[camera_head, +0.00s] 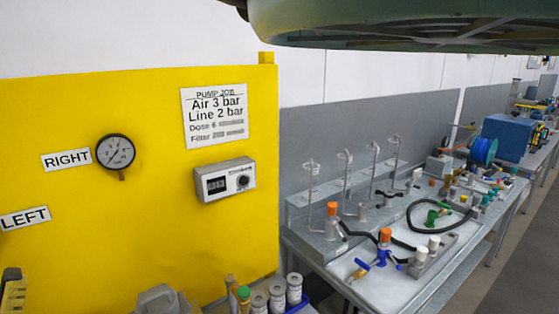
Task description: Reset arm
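My gripper does not show in the head view, and neither do its fingers. A large dark green rounded body (400,22) crosses the top right of the picture; I cannot tell what it is. A yellow panel (60,120) stands at the left. It carries a round pressure gauge (115,151), a "RIGHT" label (66,160), a "LEFT" label (24,218), a grey control box (224,181) and a white "PUMP JOB" sheet (214,116) reading Air 3 bar and Line 2 bar.
A metal bench (345,283) runs along the grey wall panel at the right, with several stirrer stands (312,190), a black hose (412,212) and a blue hose reel (484,150). White-capped containers (277,297) stand at the bottom centre. Floor (515,265) shows clear at the right.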

